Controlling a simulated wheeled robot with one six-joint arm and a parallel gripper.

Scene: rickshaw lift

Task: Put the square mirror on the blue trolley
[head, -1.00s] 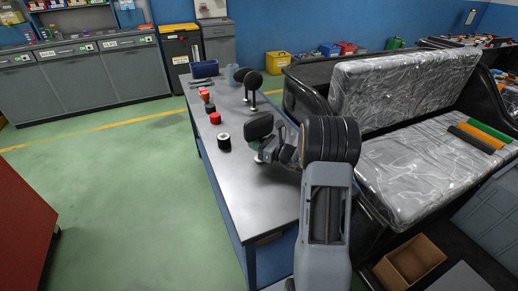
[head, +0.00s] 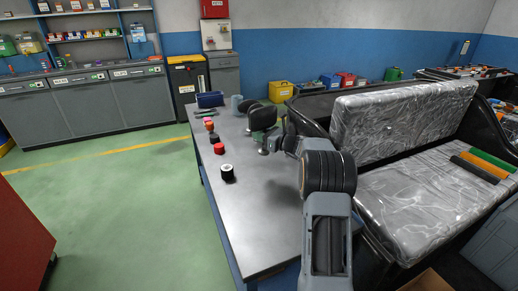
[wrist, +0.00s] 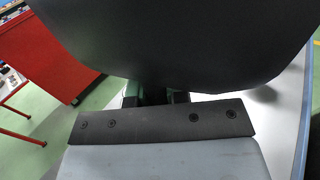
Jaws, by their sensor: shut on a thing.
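My gripper (head: 282,137) reaches over the grey-topped bench and is shut on the stem of a dark mirror (head: 262,117), seen from its back. In the wrist view the mirror's broad dark panel (wrist: 175,40) fills the top, with rounded lower corners, above my shut jaws (wrist: 156,99). The jaws are mostly hidden under it. A metal foot shows below the mirror in the head view; I cannot tell whether it touches the bench. Another dark mirror (head: 245,105) stands behind it, partly hidden. I cannot make out a separate blue trolley.
The bench (head: 250,215) has blue sides. On its left edge are a black-and-white roll (head: 227,173), red items (head: 219,148) and a blue bin (head: 210,99). A plastic-wrapped seat (head: 405,120) is close on the right. Green floor (head: 110,200) is free at left.

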